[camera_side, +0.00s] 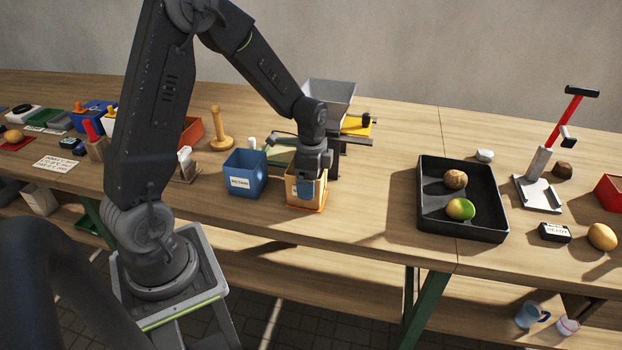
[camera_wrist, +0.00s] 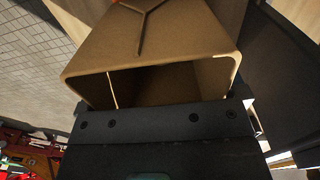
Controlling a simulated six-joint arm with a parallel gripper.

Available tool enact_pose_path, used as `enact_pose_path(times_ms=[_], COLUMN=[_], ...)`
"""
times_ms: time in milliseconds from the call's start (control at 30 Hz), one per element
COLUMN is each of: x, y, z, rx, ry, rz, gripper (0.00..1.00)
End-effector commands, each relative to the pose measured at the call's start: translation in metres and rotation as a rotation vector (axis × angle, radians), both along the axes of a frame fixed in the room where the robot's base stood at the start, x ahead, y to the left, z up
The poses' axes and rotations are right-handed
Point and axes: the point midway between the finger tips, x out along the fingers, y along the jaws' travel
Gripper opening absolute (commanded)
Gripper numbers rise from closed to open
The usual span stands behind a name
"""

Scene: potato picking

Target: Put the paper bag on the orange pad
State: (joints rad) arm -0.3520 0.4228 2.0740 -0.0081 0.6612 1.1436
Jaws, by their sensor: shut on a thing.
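The paper bag (camera_side: 292,188) is a tan, open-topped bag, upright in the side view near the table's front edge. My gripper (camera_side: 307,186) points down and is shut on it at the upper part. In the wrist view the bag (camera_wrist: 185,35) fills the upper middle, its open mouth facing my dark gripper (camera_wrist: 160,125). The orange pad (camera_side: 305,209) shows as a thin orange edge under the bag; most of it is hidden. I cannot tell whether the bag's bottom touches it.
A blue labelled bin (camera_side: 245,174) stands just left of the bag. A grey hopper (camera_side: 329,92) stands behind. A black tray (camera_side: 462,226) with a potato (camera_side: 455,179) and a greenish potato (camera_side: 461,209) lies to the right. The tabletop between bag and tray is clear.

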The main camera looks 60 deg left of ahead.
Motion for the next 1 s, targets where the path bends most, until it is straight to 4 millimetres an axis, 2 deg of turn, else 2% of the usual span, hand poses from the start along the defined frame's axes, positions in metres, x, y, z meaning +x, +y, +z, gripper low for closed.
enact_pose_path(times_ms=[367, 400, 467, 767, 867, 1000], x=[0.000, 0.000, 0.000, 0.000, 0.001, 0.002], y=[0.000, 0.000, 0.000, 0.000, 0.000, 0.001], z=[-0.004, -0.004, -0.004, 0.000, 0.011, 0.038], rx=[0.000, 0.000, 0.000, 0.001, 0.001, 0.003], ry=[0.000, 0.000, 0.000, -0.002, -0.004, -0.007], rz=[0.000, 0.000, 0.000, 0.000, 0.000, 0.000], gripper=[0.67, 0.94, 1.00, 1.00, 1.00, 1.00])
